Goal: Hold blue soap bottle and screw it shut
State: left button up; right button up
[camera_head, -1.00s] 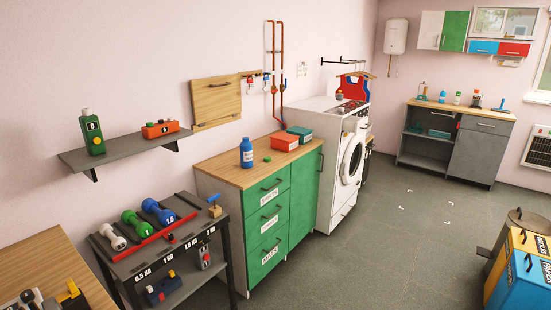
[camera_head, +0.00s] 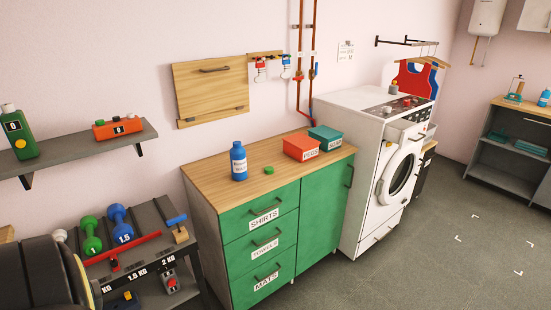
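The blue soap bottle (camera_head: 238,164) stands upright on the wooden top of the green-fronted cabinet (camera_head: 220,180). It has a white label, and its neck shows no green cap on it. A small green cap (camera_head: 268,170) lies on the wooden top just right of the bottle, apart from it. Neither of my grippers shows in the head view. A dark rounded part, seemingly of my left arm, fills the lower left corner. Nothing touches the bottle or the cap.
A red box (camera_head: 302,147) and a teal box (camera_head: 325,138) sit farther right on the cabinet top. A white washing machine (camera_head: 362,165) stands right of the cabinet. A rack with dumbbells (camera_head: 118,223) stands to the left. The floor in front is clear.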

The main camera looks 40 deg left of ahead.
aim_at(238, 153)
jog(key=u, duration=0.8)
jog(key=i, duration=1.25)
jog(key=u, duration=1.4)
jog(key=i, duration=0.3)
jog(key=u, duration=0.3)
